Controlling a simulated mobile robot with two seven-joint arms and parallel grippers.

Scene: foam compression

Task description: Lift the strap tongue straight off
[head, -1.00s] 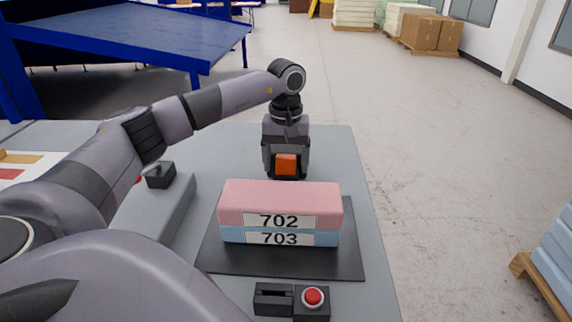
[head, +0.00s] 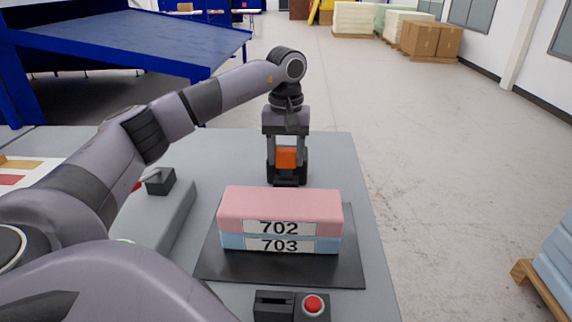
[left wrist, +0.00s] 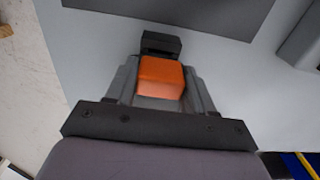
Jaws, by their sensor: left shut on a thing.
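My left gripper (head: 287,165) points down at the far side of the grey table, behind the foam blocks. It is shut on the orange strap tongue (head: 286,157), which also shows between the fingers in the left wrist view (left wrist: 160,77). A small black block (left wrist: 160,42) shows just past the orange piece in the left wrist view. In the head view a dark part shows below the orange piece; I cannot tell whether the two are touching. My right gripper is not in view.
A pink foam block (head: 280,207) marked 702 lies on a blue one (head: 232,242) marked 703, on a black mat (head: 285,267). A red button (head: 313,303) sits at the front. A grey housing with a black block (head: 160,181) stands left. The table's right strip is clear.

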